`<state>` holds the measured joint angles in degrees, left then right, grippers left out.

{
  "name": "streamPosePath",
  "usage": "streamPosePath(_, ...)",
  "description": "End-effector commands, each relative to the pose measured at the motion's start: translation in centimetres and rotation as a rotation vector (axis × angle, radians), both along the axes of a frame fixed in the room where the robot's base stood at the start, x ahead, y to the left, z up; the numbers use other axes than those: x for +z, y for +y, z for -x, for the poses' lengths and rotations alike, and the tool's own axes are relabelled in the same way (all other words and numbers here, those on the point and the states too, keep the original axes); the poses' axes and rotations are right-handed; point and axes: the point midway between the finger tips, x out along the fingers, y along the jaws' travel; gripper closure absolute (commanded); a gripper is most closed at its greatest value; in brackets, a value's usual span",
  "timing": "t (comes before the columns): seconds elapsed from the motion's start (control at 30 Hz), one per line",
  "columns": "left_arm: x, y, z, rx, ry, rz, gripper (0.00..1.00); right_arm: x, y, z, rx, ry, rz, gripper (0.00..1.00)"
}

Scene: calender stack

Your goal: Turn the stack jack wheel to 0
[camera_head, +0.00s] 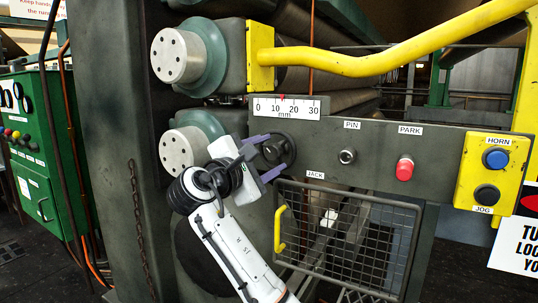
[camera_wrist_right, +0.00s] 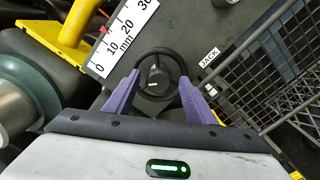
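The jack wheel (camera_head: 292,150) is a small black handwheel on the grey panel, beside the JACK label (camera_head: 315,175). It also shows in the right wrist view (camera_wrist_right: 161,50). The white mm scale (camera_head: 287,108) above it runs from 0 to 30, and a small red pointer (camera_head: 282,97) stands between 10 and 20. My right gripper (camera_head: 271,156) is at the wheel with its purple fingers apart. In the right wrist view the fingers (camera_wrist_right: 159,77) lie at opposite sides of the rim; I cannot tell whether they touch it. My left gripper is out of view.
A wire mesh guard (camera_head: 345,240) with a yellow handle (camera_head: 279,230) is just below the wheel. The PIN knob (camera_head: 347,156), red PARK knob (camera_head: 405,169) and yellow HORN/JOG box (camera_head: 490,174) are to the right. Rollers with teal collars (camera_head: 208,55) are at left.

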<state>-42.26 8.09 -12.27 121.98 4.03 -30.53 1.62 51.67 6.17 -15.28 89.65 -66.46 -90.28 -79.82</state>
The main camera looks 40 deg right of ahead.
Motion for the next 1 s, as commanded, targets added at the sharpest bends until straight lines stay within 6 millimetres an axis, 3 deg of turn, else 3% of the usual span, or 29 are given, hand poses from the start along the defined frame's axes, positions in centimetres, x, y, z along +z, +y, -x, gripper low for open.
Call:
streamPosePath(0.33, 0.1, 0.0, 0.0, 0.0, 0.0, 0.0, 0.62, 0.2, 0.6, 0.2, 0.002, -0.002, 0.002, 0.5)
streamPosePath(0.73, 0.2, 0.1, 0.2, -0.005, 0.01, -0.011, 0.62, 0.2, 7.3, 2.9, 0.004, -0.001, 0.0, 0.5)
streamPosePath(1.0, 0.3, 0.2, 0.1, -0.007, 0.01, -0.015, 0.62, 0.1, 9.5, 3.9, 0.001, -0.001, 0.0, 0.5)
